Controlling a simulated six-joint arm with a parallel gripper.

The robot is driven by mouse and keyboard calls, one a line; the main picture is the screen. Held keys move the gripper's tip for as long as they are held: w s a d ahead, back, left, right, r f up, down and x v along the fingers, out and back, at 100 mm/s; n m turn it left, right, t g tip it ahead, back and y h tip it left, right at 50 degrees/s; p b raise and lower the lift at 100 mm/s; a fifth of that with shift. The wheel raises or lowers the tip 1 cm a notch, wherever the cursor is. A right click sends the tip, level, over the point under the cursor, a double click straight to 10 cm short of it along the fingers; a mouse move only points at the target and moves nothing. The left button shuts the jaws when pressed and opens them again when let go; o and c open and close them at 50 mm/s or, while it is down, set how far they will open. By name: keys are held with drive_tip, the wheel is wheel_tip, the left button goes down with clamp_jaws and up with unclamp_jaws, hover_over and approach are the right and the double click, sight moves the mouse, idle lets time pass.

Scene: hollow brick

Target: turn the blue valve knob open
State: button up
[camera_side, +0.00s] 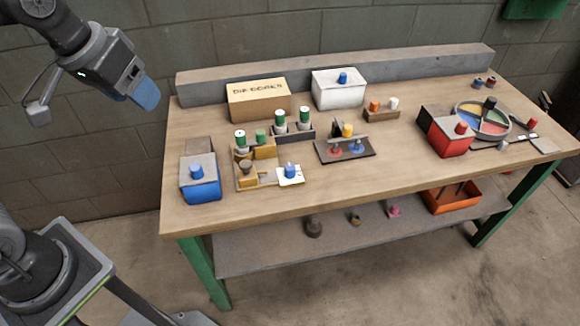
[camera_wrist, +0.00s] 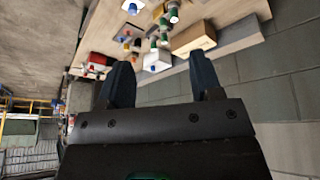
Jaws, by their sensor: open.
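Several blue knobs show, and I cannot tell for sure which one is the valve knob. A small blue handle (camera_side: 357,146) sits beside a red one on a dark plate (camera_side: 330,158) mid-table. One blue knob (camera_side: 290,171) stands on a white square plate, one (camera_side: 196,170) on a blue box, and one (camera_side: 343,78) on a white box. My gripper (camera_side: 146,95) is raised at the upper left, off the table's left end and far from all of them. In the wrist view my gripper (camera_wrist: 161,78) has its fingers wide apart with nothing between them.
A cardboard box (camera_side: 258,100) and the white box (camera_side: 338,94) stand along the back ledge. Green-topped cylinders (camera_side: 280,121) stand in holders. A red box (camera_side: 449,137) and a round coloured tray (camera_side: 483,117) are at the right. The front right tabletop is clear.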

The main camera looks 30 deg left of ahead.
drive_tip(key=w+d+f+n+g, duration=0.1)
drive_tip(key=w+d+n, duration=0.15)
drive_tip(key=w, duration=0.75)
drive_tip(key=n+g, duration=0.3)
drive_tip(key=g, duration=0.1)
hover_over(290, 166)
wheel_tip(290, 166, down, 21)
wheel_tip(290, 166, down, 14)
drive_tip(key=shift+r, duration=0.25)
drive_tip(key=c, duration=0.9)
